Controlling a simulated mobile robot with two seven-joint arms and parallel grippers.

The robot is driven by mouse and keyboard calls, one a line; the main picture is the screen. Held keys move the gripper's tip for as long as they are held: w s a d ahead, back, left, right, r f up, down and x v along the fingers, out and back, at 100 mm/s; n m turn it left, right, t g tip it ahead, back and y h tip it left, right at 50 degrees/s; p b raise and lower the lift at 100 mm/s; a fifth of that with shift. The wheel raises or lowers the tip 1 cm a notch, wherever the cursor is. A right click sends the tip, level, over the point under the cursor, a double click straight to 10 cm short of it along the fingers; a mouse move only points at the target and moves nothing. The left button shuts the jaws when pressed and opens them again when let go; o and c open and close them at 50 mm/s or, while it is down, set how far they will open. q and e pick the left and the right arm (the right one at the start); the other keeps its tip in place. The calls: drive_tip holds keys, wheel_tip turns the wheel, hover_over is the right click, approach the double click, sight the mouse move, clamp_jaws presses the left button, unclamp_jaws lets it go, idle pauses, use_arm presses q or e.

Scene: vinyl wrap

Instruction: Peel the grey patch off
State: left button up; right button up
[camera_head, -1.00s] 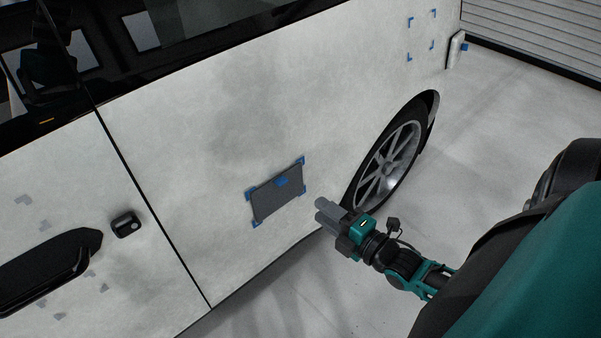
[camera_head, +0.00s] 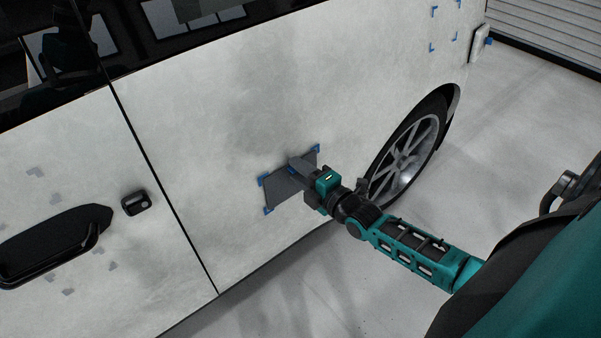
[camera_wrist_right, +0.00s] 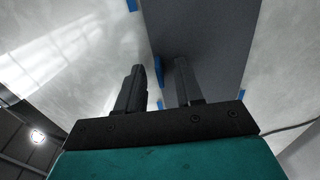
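The grey patch (camera_head: 283,189) is a flat dark rectangle on the white car side, with blue corner marks around it. It also fills the upper middle of the right wrist view (camera_wrist_right: 207,35). My right gripper (camera_head: 296,165) is in front of the patch and hides part of its right side. In the right wrist view its two fingers (camera_wrist_right: 159,66) stand apart. A blue tab (camera_wrist_right: 158,72) shows in the gap between them, near the patch's edge. I cannot tell whether the fingers touch the patch or tab. My left gripper is not in view.
The car's rear wheel (camera_head: 408,155) is right of the patch. A door handle (camera_head: 60,240) and a lock (camera_head: 136,203) are at the left. Empty blue corner marks (camera_head: 445,28) are at the upper right, with a white block (camera_head: 479,43) beyond. The floor is clear.

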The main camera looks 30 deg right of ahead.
clamp_jaws()
idle(0.3)
idle(0.6)
drive_tip(key=shift+s+r+p, duration=0.1)
drive_tip(key=shift+s+p, duration=0.45)
drive_tip(key=shift+s, duration=0.05)
idle(0.4)
drive_tip(key=s+p, duration=0.3)
drive_tip(key=s, duration=0.4)
drive_tip(key=shift+d+r+p, duration=0.2)
drive_tip(key=shift+d+p, duration=0.15)
drive_tip(key=shift+p, duration=0.05)
idle(0.5)
idle(0.4)
